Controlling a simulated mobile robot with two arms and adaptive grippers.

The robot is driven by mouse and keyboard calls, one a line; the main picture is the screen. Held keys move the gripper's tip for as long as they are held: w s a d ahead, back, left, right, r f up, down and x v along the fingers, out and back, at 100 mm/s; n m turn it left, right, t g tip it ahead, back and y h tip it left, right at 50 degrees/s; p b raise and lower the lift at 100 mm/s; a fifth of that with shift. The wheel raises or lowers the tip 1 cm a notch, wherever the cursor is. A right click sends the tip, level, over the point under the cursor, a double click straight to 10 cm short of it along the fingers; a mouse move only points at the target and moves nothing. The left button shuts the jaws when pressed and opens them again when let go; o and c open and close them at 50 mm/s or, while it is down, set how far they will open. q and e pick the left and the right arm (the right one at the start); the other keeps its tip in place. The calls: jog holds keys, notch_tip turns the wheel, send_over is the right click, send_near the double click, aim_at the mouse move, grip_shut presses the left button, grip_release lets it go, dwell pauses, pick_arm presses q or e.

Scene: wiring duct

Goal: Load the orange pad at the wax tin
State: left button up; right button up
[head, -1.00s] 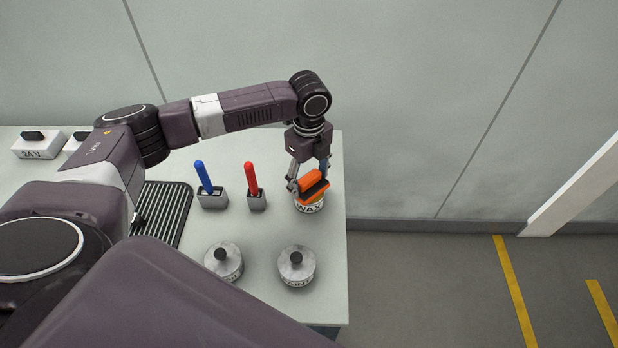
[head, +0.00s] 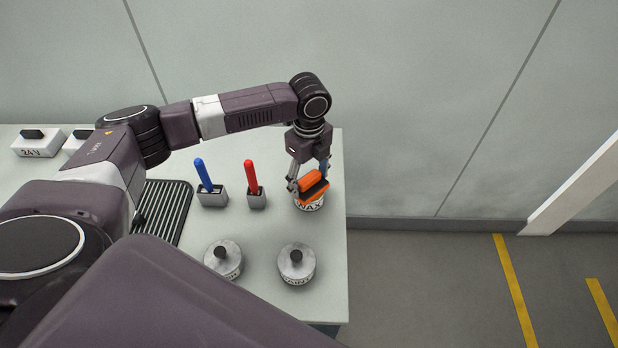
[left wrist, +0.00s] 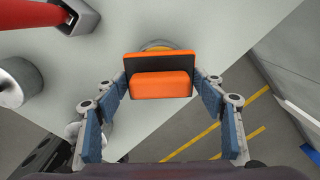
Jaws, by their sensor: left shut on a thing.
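The orange pad (head: 312,184) has an orange grip block on a dark plate. My left gripper (head: 308,180) is shut on it. In the left wrist view the pad (left wrist: 160,85) sits between the two blue-lined fingers. The white wax tin (head: 311,206), labelled WAX, stands at the table's right edge, directly under the pad. Its top is mostly hidden by the pad, and I cannot tell whether they touch. In the left wrist view a bit of the tin (left wrist: 157,45) shows behind the pad's dark plate. My right gripper is not in view.
Two lidded tins, one (head: 224,260) and another (head: 297,264), stand nearer on the table (head: 262,228). A blue-handled tool (head: 203,175) and a red-handled tool (head: 251,176) stand in grey holders. A black ribbed tray (head: 167,212) lies left. The table ends just right of the wax tin.

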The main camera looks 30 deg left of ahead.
aim_at(309, 177)
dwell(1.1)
pick_arm(q)
jog(key=shift+s+f+p, duration=0.1)
jog(key=shift+f+p, duration=0.05)
jog(key=shift+p, duration=0.3)
dwell(0.6)
notch_tip(309, 177, up, 7)
jog(key=p, duration=0.8)
dwell(0.8)
